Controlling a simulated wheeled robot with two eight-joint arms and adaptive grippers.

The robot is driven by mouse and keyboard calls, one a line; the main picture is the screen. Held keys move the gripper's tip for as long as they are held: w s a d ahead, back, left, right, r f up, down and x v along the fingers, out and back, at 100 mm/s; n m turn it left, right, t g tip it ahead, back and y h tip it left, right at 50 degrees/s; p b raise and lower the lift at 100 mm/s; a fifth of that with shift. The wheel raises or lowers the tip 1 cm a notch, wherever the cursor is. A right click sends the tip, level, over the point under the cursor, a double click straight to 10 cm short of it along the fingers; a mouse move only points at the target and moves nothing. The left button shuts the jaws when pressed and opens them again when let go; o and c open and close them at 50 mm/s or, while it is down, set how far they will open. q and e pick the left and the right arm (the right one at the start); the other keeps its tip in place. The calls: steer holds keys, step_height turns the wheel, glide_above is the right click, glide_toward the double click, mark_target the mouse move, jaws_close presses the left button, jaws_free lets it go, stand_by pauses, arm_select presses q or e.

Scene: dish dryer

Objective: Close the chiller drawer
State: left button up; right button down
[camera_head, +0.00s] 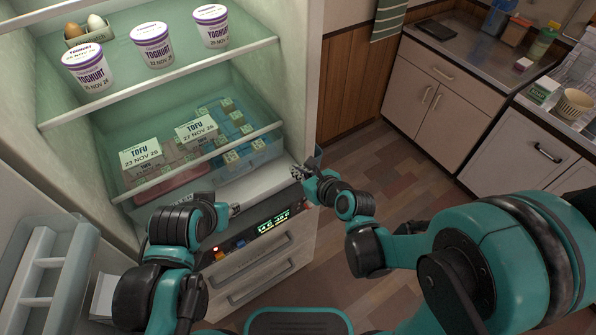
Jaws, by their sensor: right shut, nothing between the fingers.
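The fridge stands open at the left. Low inside it is a clear-fronted compartment (262,150) holding tofu packs (140,153) and small green-topped blocks. I take it for the chiller drawer, but cannot tell exactly how far out it sits. A pale ledge (250,184) lies just below its front. My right gripper (298,174) is shut and empty, near the right end of that ledge; I cannot tell if it touches. My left gripper (236,210) is in front of the ledge's left part; its fingers are small and partly hidden by the arm, so their opening is unclear.
Yoghurt tubs (153,45) and an egg holder (90,33) stand on the upper shelf. The open fridge door (45,270) is at the left. Below are a lit display panel (273,222) and lower drawers (262,265). Open floor (400,200) and counters (445,90) lie right.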

mark_target(275, 152)
steer(key=b+x, duration=0.2)
steer(key=x, duration=0.4)
steer(key=shift+w+f, duration=0.1)
steer(key=shift+f, duration=0.1)
steer(key=w+a, duration=0.2)
steer(key=w, duration=0.1)
steer(key=shift+b, duration=0.35)
steer(key=shift+w+a, duration=0.25)
steer(key=shift+w, duration=0.05)
steer(key=shift+w+a, duration=0.2)
steer(key=shift+w, duration=0.1)
steer(key=w+a, duration=0.2)
steer(key=w, duration=0.1)
steer(key=w+a, duration=0.1)
steer(key=w, duration=0.1)
steer(key=shift+a, duration=0.15)
steer(key=shift+r, duration=0.15)
